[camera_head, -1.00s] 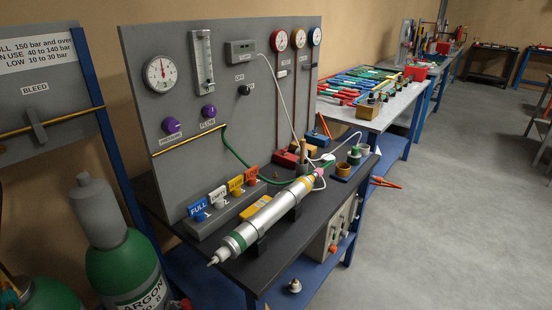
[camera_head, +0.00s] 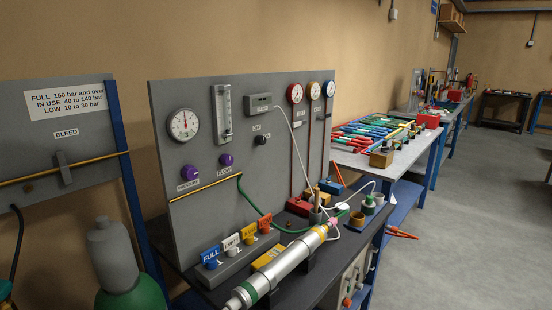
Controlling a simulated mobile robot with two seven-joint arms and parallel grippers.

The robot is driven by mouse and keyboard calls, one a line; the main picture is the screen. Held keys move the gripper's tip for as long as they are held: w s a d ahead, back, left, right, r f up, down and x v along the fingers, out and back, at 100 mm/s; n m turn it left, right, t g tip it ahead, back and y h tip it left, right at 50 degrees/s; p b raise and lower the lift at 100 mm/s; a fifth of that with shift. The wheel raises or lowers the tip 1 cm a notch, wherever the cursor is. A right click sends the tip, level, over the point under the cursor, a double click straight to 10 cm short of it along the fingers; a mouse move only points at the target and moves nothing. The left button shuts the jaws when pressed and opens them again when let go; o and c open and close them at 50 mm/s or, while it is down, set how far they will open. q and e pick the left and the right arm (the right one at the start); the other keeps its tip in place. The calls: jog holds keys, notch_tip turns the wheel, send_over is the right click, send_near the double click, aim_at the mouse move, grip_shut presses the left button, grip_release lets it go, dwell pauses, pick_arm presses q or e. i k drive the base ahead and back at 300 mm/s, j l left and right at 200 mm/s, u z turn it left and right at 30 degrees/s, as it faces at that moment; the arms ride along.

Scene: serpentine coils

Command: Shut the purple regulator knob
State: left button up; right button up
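Two purple knobs sit on the upright grey panel (camera_head: 240,100). The left purple knob (camera_head: 190,172) is the larger one, above a small label that seems to read "PRESSURE". The right purple knob (camera_head: 227,160) is smaller, above a label that seems to read "FLOW". A round white gauge (camera_head: 183,125) is above the left knob, and a clear flow tube (camera_head: 224,113) is above the right one. I cannot tell how far either knob is turned. Neither of my grippers shows, and nothing touches the knobs.
A silver cylinder (camera_head: 280,268) lies on the dark bench in front of the panel. Coloured tags (camera_head: 232,241) stand behind it. A gas bottle (camera_head: 120,265) stands at lower left. Open floor (camera_head: 460,240) is at right.

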aim_at(189, 172)
jog(key=l, duration=0.7)
jog(key=i+l+u, duration=0.1)
jog(key=l, duration=0.55)
jog(key=i+j, duration=0.35)
jog(key=j, duration=0.2)
